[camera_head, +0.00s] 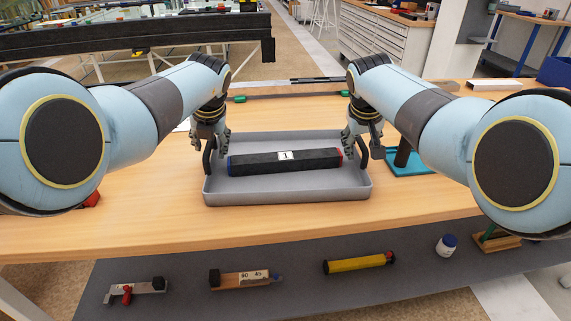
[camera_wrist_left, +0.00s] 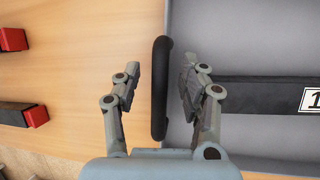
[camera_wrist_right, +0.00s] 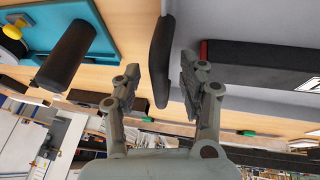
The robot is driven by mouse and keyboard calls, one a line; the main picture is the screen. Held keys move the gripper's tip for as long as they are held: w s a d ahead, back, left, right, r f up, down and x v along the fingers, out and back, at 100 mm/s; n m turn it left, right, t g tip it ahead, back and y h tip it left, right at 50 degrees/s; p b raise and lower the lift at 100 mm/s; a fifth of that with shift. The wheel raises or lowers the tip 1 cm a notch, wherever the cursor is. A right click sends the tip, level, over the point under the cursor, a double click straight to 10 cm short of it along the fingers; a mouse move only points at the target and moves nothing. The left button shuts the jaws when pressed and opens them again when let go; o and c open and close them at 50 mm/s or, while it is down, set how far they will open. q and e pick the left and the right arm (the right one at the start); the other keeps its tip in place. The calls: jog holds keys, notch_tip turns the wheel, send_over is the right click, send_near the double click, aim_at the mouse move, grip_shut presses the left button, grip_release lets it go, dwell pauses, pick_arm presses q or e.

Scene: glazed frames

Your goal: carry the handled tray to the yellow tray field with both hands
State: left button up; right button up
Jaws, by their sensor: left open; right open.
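The grey handled tray (camera_head: 290,198) lies flat on the wooden table, with a black bar (camera_head: 265,163) marked 1 inside it. Its left black handle (camera_wrist_left: 159,120) stands between the spread fingers of my left gripper (camera_wrist_left: 161,74), with gaps at the fingers. Its right black handle (camera_wrist_right: 160,55) stands likewise between the open fingers of my right gripper (camera_wrist_right: 160,70). In the head view, my left gripper (camera_head: 211,143) and right gripper (camera_head: 360,142) are at the tray's two ends. I cannot make out a yellow tray field in these views.
A teal base (camera_head: 408,168) with a black post stands close to the tray's right end. A wooden strip (camera_head: 290,90) lies behind the tray. A grey strip (camera_head: 190,300) in front holds several tools, including a yellow cylinder (camera_head: 358,264). Table front of the tray is clear.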

pick_arm(q)
jog(key=shift+c, duration=0.4)
pick_arm(e)
jog(key=shift+c, duration=0.4)
pick_arm(q)
grip_shut()
pick_arm(e)
grip_shut()
pick_arm(q)
jog(key=shift+r, duration=0.1)
pick_arm(e)
jog(key=shift+r, duration=0.1)
